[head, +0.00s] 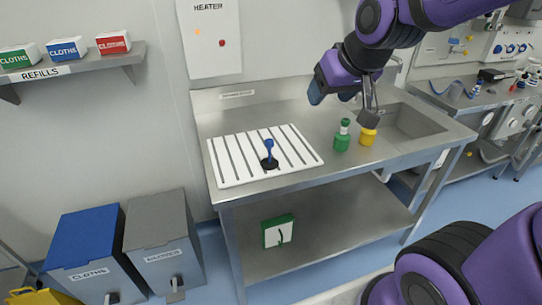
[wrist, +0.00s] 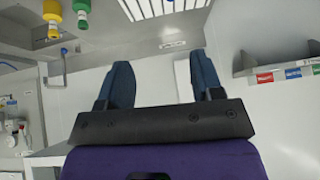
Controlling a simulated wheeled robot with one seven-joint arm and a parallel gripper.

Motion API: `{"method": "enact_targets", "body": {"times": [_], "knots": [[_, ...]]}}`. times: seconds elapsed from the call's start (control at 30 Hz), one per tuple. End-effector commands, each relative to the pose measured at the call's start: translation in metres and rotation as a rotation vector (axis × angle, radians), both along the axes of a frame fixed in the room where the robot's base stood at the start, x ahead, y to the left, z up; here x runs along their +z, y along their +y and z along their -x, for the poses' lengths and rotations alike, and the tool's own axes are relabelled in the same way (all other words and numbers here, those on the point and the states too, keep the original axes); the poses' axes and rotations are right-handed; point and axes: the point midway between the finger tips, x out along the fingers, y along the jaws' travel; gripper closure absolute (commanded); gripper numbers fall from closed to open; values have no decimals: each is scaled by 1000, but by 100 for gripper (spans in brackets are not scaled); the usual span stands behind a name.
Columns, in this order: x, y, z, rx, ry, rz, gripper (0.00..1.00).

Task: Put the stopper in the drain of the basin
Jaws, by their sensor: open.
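The stopper (head: 269,157), a black disc with an upright blue handle, stands on the white slatted draining board (head: 225,168) on the steel counter. The board's slats also show at the top of the wrist view (wrist: 165,6). The basin (head: 412,122) is sunk in the counter at the right, partly behind my arm. Its drain is hidden from view. My gripper (head: 331,94) is in the air above the counter, to the right of and above the stopper. In the wrist view its two blue fingers (wrist: 160,60) are wide apart with nothing between them.
A green bottle (head: 342,138) and a yellow bottle (head: 367,137) stand between the board and the basin. A grey tap-like part (head: 369,117) shows just below my arm. A heater box (head: 209,40) hangs on the wall. Bins (head: 85,250) stand at the left.

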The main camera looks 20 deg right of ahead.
Motion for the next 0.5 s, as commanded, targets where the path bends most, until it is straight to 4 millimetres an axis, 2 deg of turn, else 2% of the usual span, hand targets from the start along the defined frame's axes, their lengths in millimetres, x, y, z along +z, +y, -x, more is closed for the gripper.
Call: {"method": "enact_targets", "body": {"times": [0.03,0.2,0.5], "knots": [[-11,3,-14,1,-5,-4,40],[-42,13,-58,-1,-64,-14,40],[-108,28,-121,-17,-164,-9,40]]}}
